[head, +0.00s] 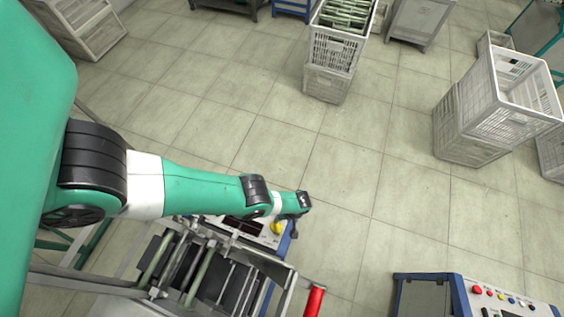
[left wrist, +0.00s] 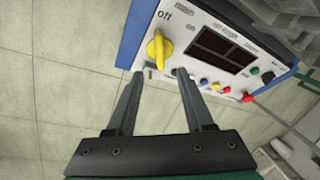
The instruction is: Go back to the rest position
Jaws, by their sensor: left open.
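My left gripper (left wrist: 158,100) is open and empty in the left wrist view, with its two fingers apart. Just beyond its fingertips is a control panel (left wrist: 205,28) with a yellow rotary switch (left wrist: 157,48) next to the word "off", a dark display and several coloured buttons. The fingers do not close on the switch. In the head view my left arm reaches in from the left, and its gripper end (head: 298,212) is over the panel, hiding part of it; the yellow switch (head: 278,227) shows just below. My right gripper is not in either view.
A winding machine (head: 205,270) with rods and a red handle (head: 314,300) stands below my left arm. Another control panel (head: 500,300) is at the bottom right. White crates (head: 495,105) stand at the right and a crate stack (head: 335,50) at the top. The tiled floor between is clear.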

